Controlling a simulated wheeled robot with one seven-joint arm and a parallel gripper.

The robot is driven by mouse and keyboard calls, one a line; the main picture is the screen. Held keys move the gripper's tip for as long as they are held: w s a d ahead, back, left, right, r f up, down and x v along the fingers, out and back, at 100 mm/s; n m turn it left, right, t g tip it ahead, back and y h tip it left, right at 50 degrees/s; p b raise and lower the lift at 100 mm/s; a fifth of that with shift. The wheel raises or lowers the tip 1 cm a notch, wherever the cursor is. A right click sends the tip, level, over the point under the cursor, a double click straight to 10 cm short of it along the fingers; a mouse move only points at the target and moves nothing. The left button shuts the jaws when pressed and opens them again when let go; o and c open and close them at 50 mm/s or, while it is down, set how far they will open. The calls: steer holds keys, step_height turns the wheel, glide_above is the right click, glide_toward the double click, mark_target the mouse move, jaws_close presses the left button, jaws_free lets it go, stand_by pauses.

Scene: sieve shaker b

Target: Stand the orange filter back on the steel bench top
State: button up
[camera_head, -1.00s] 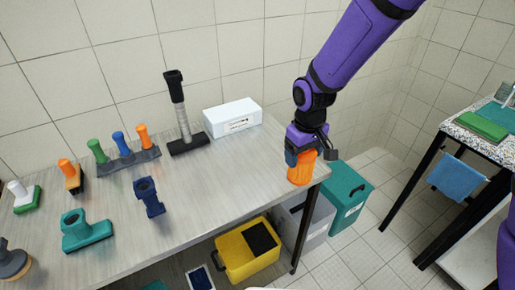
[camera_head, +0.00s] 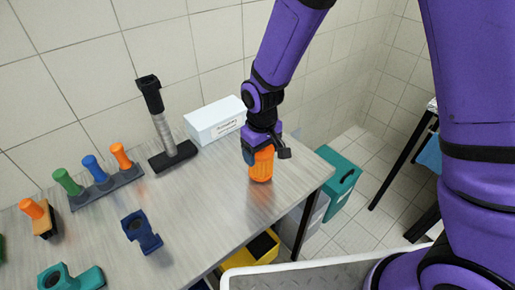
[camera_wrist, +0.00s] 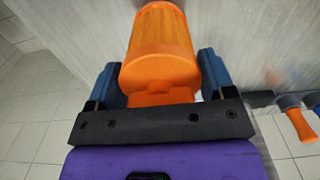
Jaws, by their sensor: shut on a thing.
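The orange filter (camera_head: 261,165) is a ribbed orange cylinder, upright at the right end of the steel bench top (camera_head: 205,215). My gripper (camera_head: 258,150) is above it and shut on its upper part. In the wrist view the filter (camera_wrist: 160,45) sits between the two blue fingers of my gripper (camera_wrist: 160,85). The filter's lower end is at or very near the bench surface; I cannot tell whether it touches.
A white box (camera_head: 214,120) and a black stand with a grey column (camera_head: 165,130) are at the bench's back. A rack of coloured handles (camera_head: 105,188) and a dark blue part (camera_head: 141,232) lie left. Teal (camera_head: 340,180) and yellow (camera_head: 235,258) bins stand below.

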steer(key=shift+f, duration=0.45)
steer(key=shift+f, duration=0.1)
steer(key=o, duration=1.3)
steer(key=shift+o, duration=0.2)
